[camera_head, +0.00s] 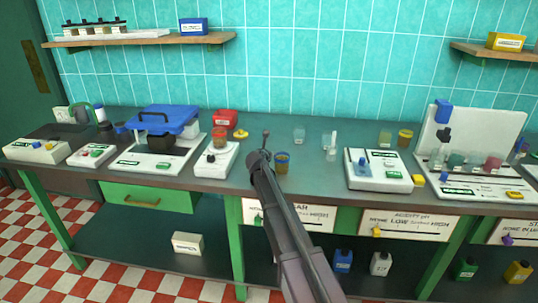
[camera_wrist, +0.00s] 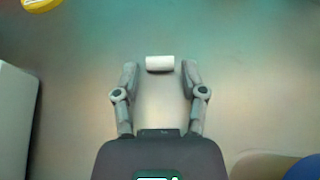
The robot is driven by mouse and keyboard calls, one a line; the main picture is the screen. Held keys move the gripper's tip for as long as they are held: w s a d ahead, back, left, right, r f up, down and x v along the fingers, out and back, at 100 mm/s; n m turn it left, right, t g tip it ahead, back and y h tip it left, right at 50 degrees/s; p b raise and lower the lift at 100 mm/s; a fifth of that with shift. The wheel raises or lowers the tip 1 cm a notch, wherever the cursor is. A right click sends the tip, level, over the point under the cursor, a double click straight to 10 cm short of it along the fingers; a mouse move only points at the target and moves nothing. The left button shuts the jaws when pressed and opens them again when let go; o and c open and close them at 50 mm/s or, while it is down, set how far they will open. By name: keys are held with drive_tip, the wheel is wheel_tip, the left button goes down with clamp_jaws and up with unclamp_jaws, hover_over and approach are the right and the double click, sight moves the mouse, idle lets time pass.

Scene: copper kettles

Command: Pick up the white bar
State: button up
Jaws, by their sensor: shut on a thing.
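The white bar (camera_wrist: 160,63) is a short white cylinder. In the wrist view it lies crosswise between the tips of my gripper (camera_wrist: 159,70). My gripper is shut on it, with one finger at each end, above the grey worktop. In the head view my arm reaches up to the middle of the bench, and its end hides the bar there.
Clear bench lies right of the amber jar, before a white device (camera_head: 378,171).

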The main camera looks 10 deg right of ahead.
drive_tip(key=shift+r, duration=0.15)
wheel_tip(320, 180, up, 3)
drive_tip(key=p, duration=0.3)
drive_tip(key=s+a, duration=0.1)
drive_tip(key=s, duration=0.4)
drive_tip(key=s+a+r+p, duration=0.1)
drive_tip(key=s+a, duration=0.1)
drive_tip(key=s, duration=0.3)
drive_tip(key=s+a+p, duration=0.1)
drive_tip(key=s+a, duration=0.1)
drive_tip(key=s, duration=0.3)
drive_tip(key=shift+s+r, duration=0.1)
drive_tip(key=shift+r, duration=0.2)
drive_tip(key=shift+d, duration=0.1)
